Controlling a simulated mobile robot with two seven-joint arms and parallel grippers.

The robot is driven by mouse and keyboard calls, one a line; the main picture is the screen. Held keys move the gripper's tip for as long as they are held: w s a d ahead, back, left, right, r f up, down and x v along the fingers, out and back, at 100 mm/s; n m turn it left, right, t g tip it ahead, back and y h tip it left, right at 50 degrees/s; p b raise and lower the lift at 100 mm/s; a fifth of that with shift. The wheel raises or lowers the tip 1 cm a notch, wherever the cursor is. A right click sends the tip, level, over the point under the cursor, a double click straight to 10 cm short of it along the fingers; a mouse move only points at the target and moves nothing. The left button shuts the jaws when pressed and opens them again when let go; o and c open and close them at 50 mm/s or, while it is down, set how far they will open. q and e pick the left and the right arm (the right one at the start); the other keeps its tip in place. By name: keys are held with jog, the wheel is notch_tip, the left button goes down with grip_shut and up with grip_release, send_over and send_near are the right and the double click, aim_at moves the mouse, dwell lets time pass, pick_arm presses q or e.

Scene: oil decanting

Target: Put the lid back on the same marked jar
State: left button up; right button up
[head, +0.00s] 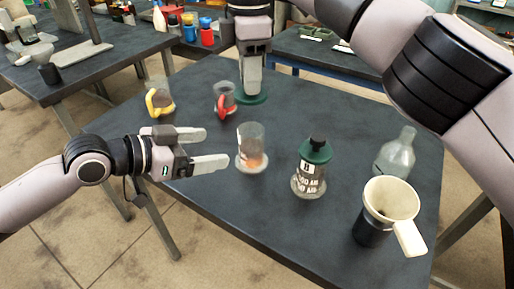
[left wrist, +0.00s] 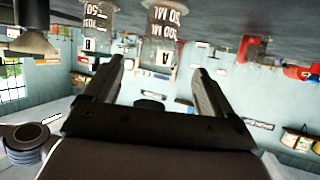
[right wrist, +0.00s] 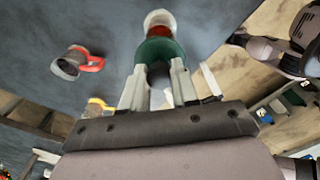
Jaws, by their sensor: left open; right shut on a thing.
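My right gripper (head: 252,88) is shut on a green lid (head: 252,100), held level behind the open jar in the head view. In the right wrist view the lid (right wrist: 158,48) sits between the fingertips, its knob mostly hidden. The open clear jar (head: 252,145) has orange contents low inside; in the left wrist view the jar labelled A (left wrist: 163,50) appears to be this one. A second jar (head: 312,178) wears a green lid; it appears to be the jar labelled B (left wrist: 90,38). My left gripper (head: 202,147) is open and empty, left of the open jar.
A funnel (head: 392,196) on a dark vessel and a clear bottle (head: 396,155) stand at the right of the table. A red-handled cup (head: 225,98) and a yellow-handled cup (head: 158,98) stand at the far left. The table's front left is clear.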

aim_at(241, 145)
dwell(0.3)
pick_arm(q)
jog(key=x, duration=1.2)
jog(key=shift+c, duration=0.3)
jog(key=c, duration=1.4)
jog(key=shift+c, duration=0.2)
pick_arm(e)
jog(key=shift+f, duration=2.5)
jog(key=shift+f, duration=0.9)
jog(key=shift+f, duration=0.6)
